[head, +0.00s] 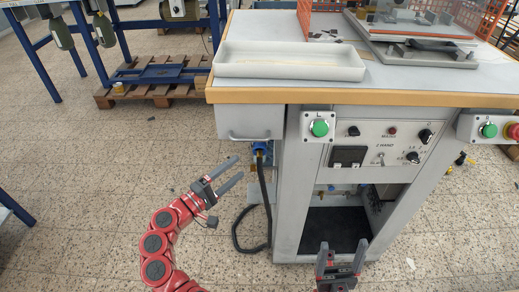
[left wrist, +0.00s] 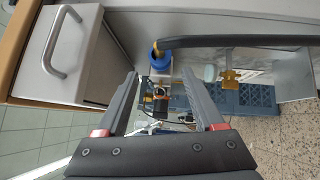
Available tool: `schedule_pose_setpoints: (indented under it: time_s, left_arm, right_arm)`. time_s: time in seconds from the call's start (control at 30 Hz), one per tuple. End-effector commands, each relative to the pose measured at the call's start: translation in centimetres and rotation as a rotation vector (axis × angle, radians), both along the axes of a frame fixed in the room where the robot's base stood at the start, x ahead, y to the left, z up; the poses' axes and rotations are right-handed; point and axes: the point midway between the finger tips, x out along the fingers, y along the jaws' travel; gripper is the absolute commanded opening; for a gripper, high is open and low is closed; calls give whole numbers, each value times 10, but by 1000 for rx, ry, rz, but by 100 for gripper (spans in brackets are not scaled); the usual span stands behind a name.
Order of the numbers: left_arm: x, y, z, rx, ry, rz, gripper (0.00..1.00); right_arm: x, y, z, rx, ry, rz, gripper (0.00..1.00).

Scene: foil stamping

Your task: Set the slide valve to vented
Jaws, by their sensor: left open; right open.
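I cannot single out the slide valve or read its setting with certainty. Under the machine's table, a blue round fitting (left wrist: 162,60) with a dark cable or hose shows in the left wrist view, just beyond my left fingertips. It also shows in the head view (head: 259,148). A brass fitting (left wrist: 231,79) sits to its right. A small orange-and-black part (left wrist: 160,92) shows between the fingers, too small to make out. My left gripper (head: 239,166) is open and empty, left of the machine's leg; its fingers also show in the left wrist view (left wrist: 160,76). My right gripper (head: 342,250) is open and empty before the lower opening.
A drawer (head: 248,121) with a handle hangs above my left gripper. A control panel (head: 380,142) with switches and a green button (head: 320,128) faces me. A black hose (head: 238,225) hangs to the floor. A grey tray (head: 290,62) lies on the table.

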Motion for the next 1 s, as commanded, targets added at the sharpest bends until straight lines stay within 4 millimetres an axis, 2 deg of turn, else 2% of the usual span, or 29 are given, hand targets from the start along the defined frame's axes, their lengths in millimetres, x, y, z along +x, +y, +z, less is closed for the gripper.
schedule_pose_setpoints:
  time_s: [0.2,0.4,0.6,0.87,0.9,1.0]
  left_arm:
    - [36,-39,6,1,-2,-5,69]
    - [63,-62,10,0,-1,2,69]
    - [74,-73,11,0,0,3,69]
    - [75,-73,11,-1,0,5,69]
    - [75,-73,11,-1,0,5,68]
    - [75,-73,11,-1,0,5,50]
  right_arm:
    - [0,0,-3,0,0,0,78]
    - [0,0,-5,0,0,0,78]
    - [0,0,-6,0,0,0,78]
    - [0,0,-6,0,0,0,78]
    - [0,0,-6,0,0,0,78]
    - [0,0,-6,0,0,0,78]
